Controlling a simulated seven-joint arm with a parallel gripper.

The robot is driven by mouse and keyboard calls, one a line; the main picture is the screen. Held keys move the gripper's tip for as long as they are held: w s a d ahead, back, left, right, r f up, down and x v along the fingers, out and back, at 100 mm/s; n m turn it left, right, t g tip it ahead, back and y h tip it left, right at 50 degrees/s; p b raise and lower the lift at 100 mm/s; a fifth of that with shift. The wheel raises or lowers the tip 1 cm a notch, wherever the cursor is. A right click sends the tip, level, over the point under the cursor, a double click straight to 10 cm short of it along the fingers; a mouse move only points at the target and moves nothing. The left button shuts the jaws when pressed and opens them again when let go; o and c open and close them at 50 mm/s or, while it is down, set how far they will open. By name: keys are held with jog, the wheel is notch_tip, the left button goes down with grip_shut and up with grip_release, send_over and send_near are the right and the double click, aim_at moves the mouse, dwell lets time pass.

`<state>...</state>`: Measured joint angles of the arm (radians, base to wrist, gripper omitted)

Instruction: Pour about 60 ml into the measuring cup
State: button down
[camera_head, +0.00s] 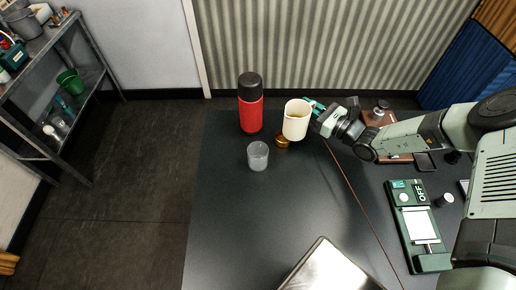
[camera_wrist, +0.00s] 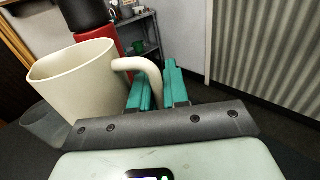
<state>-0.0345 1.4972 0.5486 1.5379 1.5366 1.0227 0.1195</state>
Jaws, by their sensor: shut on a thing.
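My gripper (camera_head: 315,108) is shut on the handle of a cream mug (camera_head: 296,122). In the wrist view the measuring cup (camera_wrist: 42,126) shows partly behind the mug. Its contents cannot be made out.
A red flask with a black lid (camera_head: 251,108) stands behind the measuring cup. A small brass-coloured piece (camera_head: 282,142) lies below the mug. A silver box (camera_head: 328,268) is at the front, and a green scale-like device (camera_head: 418,222) at right. The table's left-middle area is clear.

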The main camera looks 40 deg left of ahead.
aim_at(291, 103)
jog(key=shift+r, duration=0.1)
jog(key=shift+s+a+r+n+h, duration=0.1)
jog(key=shift+s+r+n+h, duration=0.2)
jog(key=shift+s+r+n, duration=0.95)
jog(key=shift+s+a+r+n+t, duration=0.15)
jog(key=shift+s+r+n+t, duration=0.4)
jog(key=shift+n, duration=0.7)
jog(key=shift+s+a+r+n+h, duration=0.15)
jog(key=shift+s+r+n+h, duration=0.25)
jog(key=shift+s+r+n, duration=0.55)
jog(key=shift+s+a+n, duration=0.1)
jog(key=shift+s+n, duration=0.6)
jog(key=shift+n, duration=0.05)
jog(key=shift+s+n+t, duration=0.25)
jog(key=shift+s+n, duration=0.1)
jog(key=shift+n, duration=0.35)
jog(key=shift+s+a+r+n+t+h+p, duration=0.1)
jog(key=shift+s+r+n+t+h+p, duration=0.1)
jog(key=shift+s+r+n, duration=0.35)
jog(key=shift+s+a+r+n+t+h+p, duration=0.1)
jog(key=shift+s+r+n+t, duration=0.2)
jog(key=shift+r+n, duration=0.35)
dwell(0.5)
